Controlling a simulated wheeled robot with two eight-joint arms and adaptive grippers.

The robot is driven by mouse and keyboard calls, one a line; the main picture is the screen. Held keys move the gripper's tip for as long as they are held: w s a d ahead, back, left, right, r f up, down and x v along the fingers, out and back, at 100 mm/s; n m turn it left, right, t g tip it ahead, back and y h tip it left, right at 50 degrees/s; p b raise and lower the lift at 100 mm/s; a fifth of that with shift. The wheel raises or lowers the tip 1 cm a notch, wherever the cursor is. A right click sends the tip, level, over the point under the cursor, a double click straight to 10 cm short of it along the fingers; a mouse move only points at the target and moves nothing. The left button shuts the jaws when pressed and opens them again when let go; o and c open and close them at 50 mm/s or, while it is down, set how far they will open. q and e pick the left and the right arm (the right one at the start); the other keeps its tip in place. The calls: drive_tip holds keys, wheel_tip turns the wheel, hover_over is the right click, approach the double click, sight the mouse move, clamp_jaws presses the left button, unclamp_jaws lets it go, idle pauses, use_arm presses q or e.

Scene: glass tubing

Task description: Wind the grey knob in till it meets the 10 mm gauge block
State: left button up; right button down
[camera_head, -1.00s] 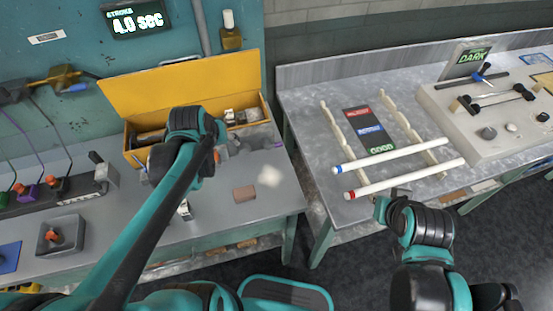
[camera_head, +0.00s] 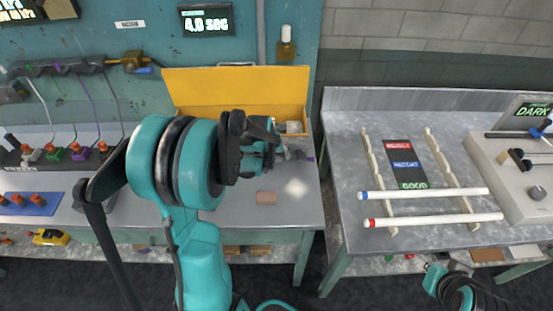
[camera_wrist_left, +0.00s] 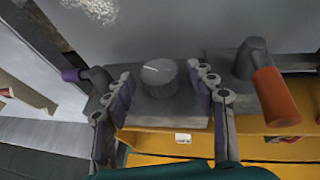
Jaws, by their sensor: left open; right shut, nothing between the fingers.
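The grey knob (camera_wrist_left: 160,78), round with a white line on its top, stands on a dark grey block-shaped base (camera_wrist_left: 165,112) in the left wrist view. My left gripper (camera_wrist_left: 160,88) is open, with one finger on each side of the knob and a small gap at each side. In the head view my left gripper (camera_head: 264,152) is over the left bench in front of the yellow box, and my arm hides the knob. My right gripper (camera_head: 440,277) is low at the right, off the right bench's front; its fingers are small and unclear. I cannot pick out the 10 mm gauge block.
An orange-handled lever (camera_wrist_left: 275,97) stands close right of my left fingers. The yellow box (camera_head: 235,92) is at the bench's back. A brown block (camera_head: 267,198) lies on the bench front. Two white tubes (camera_head: 425,194) rest on rails on the right bench (camera_head: 355,265).

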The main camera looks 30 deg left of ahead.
use_arm(q)
drive_tip(key=shift+w+f, duration=0.1)
drive_tip(key=shift+f, duration=0.15)
drive_tip(key=shift+c, duration=0.2)
drive_tip(key=c, duration=1.1)
